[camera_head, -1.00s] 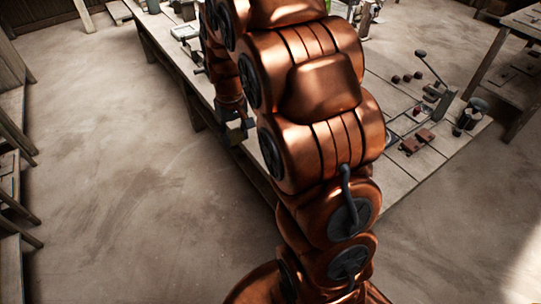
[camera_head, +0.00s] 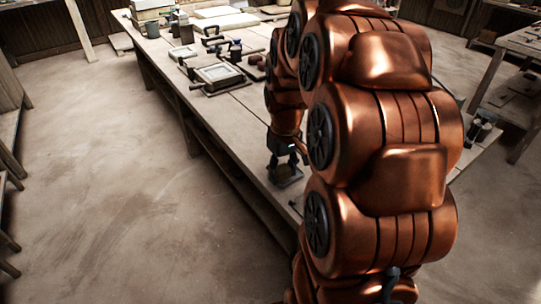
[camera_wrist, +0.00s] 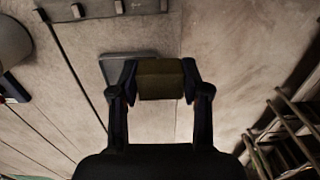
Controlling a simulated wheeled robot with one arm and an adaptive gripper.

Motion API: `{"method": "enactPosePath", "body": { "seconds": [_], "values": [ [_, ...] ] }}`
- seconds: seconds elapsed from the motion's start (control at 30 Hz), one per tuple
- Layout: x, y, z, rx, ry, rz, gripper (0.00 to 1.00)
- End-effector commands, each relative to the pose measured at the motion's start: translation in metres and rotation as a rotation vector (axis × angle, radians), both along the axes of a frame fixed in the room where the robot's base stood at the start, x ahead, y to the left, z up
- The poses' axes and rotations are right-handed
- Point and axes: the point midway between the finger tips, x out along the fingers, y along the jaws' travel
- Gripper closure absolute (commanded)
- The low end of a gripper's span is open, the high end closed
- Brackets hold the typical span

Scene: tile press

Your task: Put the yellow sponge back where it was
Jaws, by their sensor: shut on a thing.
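The yellow sponge (camera_wrist: 160,84), a dull olive-yellow block in the dim light, sits between the fingertips of my gripper (camera_wrist: 160,76) in the wrist view. My gripper is shut on its two ends. Just behind and left of the sponge in that view lies a flat grey plate or tray (camera_wrist: 112,70), partly hidden by the sponge and a finger. In the head view my gripper (camera_head: 285,160) is low at the left edge of the workbench (camera_head: 222,130), close to the dark plate. I cannot make out the sponge there, nor whether it touches the plate.
A framed press-like tool (camera_head: 220,74) and other small tools lie farther along the bench. Mugs (camera_head: 152,28) and pale slabs (camera_head: 225,20) are at its far end. In the wrist view a grey round vessel (camera_wrist: 12,42) is at upper left. Open floor (camera_head: 120,170) lies left.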

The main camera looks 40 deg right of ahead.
Motion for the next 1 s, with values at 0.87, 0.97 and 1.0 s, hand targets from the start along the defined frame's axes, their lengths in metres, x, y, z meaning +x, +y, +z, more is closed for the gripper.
{"method": "enactPosePath", "body": {
  "seconds": [0.87, 0.97, 1.0],
  "values": [
    [0.110, -0.048, -0.011, 0.000, 0.000, 0.000, 0.86],
    [0.114, -0.049, -0.012, -0.001, -0.001, 0.000, 0.86],
    [0.115, -0.050, -0.012, -0.001, -0.001, 0.000, 0.86]
  ]
}}
